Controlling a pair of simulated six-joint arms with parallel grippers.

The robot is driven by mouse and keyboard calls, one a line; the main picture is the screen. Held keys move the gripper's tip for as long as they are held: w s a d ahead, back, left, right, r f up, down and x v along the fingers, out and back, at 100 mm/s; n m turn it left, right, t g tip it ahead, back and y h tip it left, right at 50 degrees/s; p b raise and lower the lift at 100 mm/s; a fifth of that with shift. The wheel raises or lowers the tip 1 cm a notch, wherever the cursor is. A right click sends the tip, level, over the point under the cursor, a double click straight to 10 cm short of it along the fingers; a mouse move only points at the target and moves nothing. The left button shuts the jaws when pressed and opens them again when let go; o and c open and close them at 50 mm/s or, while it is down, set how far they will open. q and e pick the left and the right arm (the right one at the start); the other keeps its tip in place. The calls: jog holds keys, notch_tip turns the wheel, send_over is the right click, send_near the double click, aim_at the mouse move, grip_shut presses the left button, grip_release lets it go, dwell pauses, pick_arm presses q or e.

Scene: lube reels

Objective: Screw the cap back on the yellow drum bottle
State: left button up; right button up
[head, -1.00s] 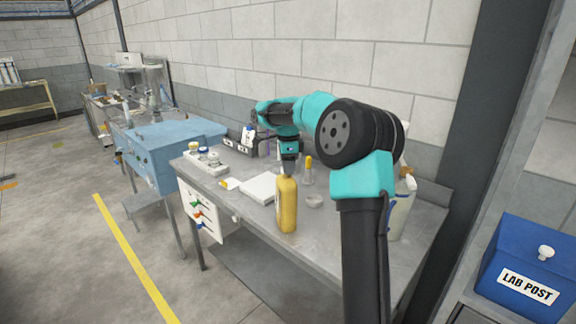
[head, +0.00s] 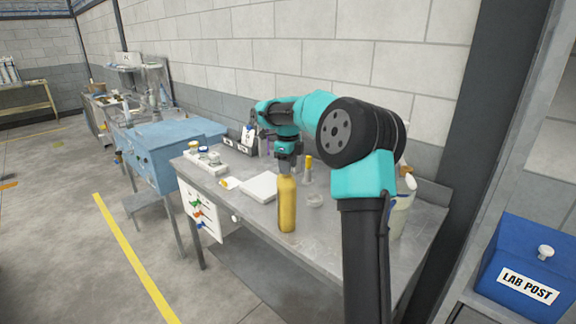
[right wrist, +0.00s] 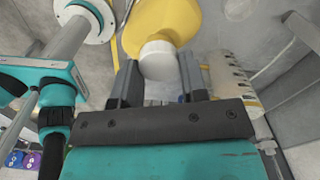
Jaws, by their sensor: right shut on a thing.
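The yellow drum bottle (head: 287,207) stands upright near the front edge of the grey workbench. My right gripper (head: 286,170) points down directly over its top in the head view. In the right wrist view, the right gripper (right wrist: 157,78) is shut on the white cap (right wrist: 159,60), with one finger on each side. The cap lines up with the yellow bottle (right wrist: 163,18) and covers its neck. I cannot tell whether the cap is seated or how far its thread is engaged. My left gripper is not in view.
A white flat block (head: 260,187) lies left of the bottle. A small clear dish (head: 315,200) and a yellow-topped small bottle (head: 308,165) are close on its right. A rack with white jars (head: 206,160) sits at the bench's left end. A white jug (head: 402,212) is partly behind my arm.

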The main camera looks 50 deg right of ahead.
jog(key=shift+m, duration=1.2)
jog(key=o, duration=1)
jog(key=shift+o, duration=0.3)
jog(key=shift+o, duration=1.2)
jog(key=shift+r, duration=0.1)
jog(key=shift+r, duration=2.45)
